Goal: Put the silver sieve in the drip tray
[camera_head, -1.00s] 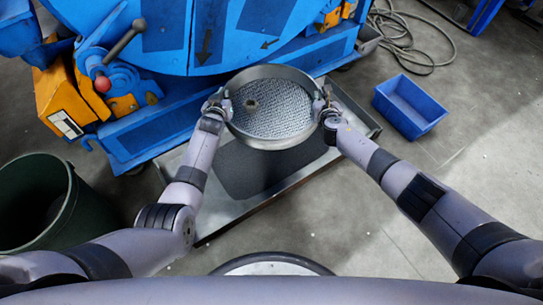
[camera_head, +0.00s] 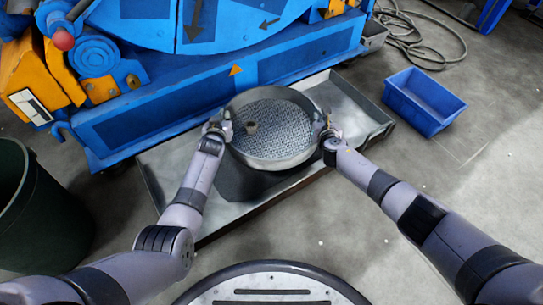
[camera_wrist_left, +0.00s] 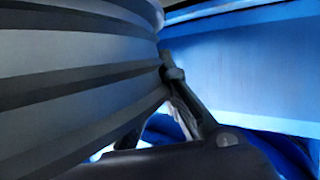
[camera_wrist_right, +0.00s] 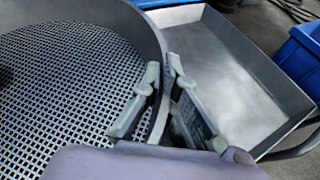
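The silver sieve (camera_head: 272,128) is a round pan with a perforated mesh floor and a small dark lump on it. It is held roughly level between my two grippers, above the drip tray (camera_head: 345,100). The drip tray is a shallow grey metal tray on the floor. My left gripper (camera_head: 222,122) is at the sieve's left rim; its wrist view shows the ribbed side wall close up, fingers partly hidden. My right gripper (camera_head: 327,128) has its fingers on both sides of the right rim, as the right wrist view (camera_wrist_right: 160,95) shows.
A big blue machine (camera_head: 225,80) with orange parts stands behind the tray. A blue bin (camera_head: 424,101) is on the floor to the right, a dark green barrel (camera_head: 40,215) to the left. A hose (camera_head: 400,40) lies at the back right.

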